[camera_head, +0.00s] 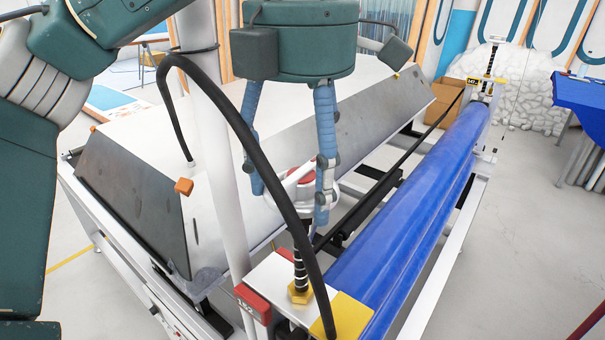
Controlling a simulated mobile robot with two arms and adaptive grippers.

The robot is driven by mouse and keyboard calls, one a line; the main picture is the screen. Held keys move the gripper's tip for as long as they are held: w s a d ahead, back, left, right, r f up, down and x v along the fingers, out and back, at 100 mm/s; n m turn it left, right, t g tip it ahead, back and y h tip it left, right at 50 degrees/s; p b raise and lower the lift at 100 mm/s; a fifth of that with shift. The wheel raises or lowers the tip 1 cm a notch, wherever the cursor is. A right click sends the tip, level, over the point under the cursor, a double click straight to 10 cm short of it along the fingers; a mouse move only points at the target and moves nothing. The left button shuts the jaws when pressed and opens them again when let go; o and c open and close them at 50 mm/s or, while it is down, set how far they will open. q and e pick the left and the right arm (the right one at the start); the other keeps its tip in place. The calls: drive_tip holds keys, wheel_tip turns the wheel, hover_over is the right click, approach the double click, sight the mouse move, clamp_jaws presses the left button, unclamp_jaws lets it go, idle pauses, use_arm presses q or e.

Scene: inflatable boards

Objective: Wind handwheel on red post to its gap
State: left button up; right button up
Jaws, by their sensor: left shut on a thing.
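The handwheel (298,176), red and white, sits atop a black-and-white banded screw (299,268) at the near end of the blue roll. Below it a yellow nut (300,293) rests on a white end plate, beside a red block (253,304) marked with a number that seems to read 152. My left gripper (289,208) comes down from above, its two blue fingers shut on the handwheel, one on each side. The fingers and a black cable hide parts of the wheel and screw. The gap is not clearly visible. My right gripper is not in view.
The long blue roll (412,210) runs to a far post with a yellow tag (474,80). A white machine bed with a grey slanted panel (372,115) stands left of it. A cardboard box (452,98) lies behind.

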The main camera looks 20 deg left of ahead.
use_arm(q)
drive_tip(key=shift+f, duration=0.15)
drive_tip(key=o, duration=1.1)
drive_tip(key=shift+s, duration=0.1)
drive_tip(key=shift+o, duration=0.2)
drive_tip(key=shift+r, duration=0.2)
wheel_tip(320, 180, up, 10)
drive_tip(key=shift+s+r, duration=0.1)
drive_tip(key=shift+a+r, duration=0.1)
drive_tip(key=shift+r, duration=0.7)
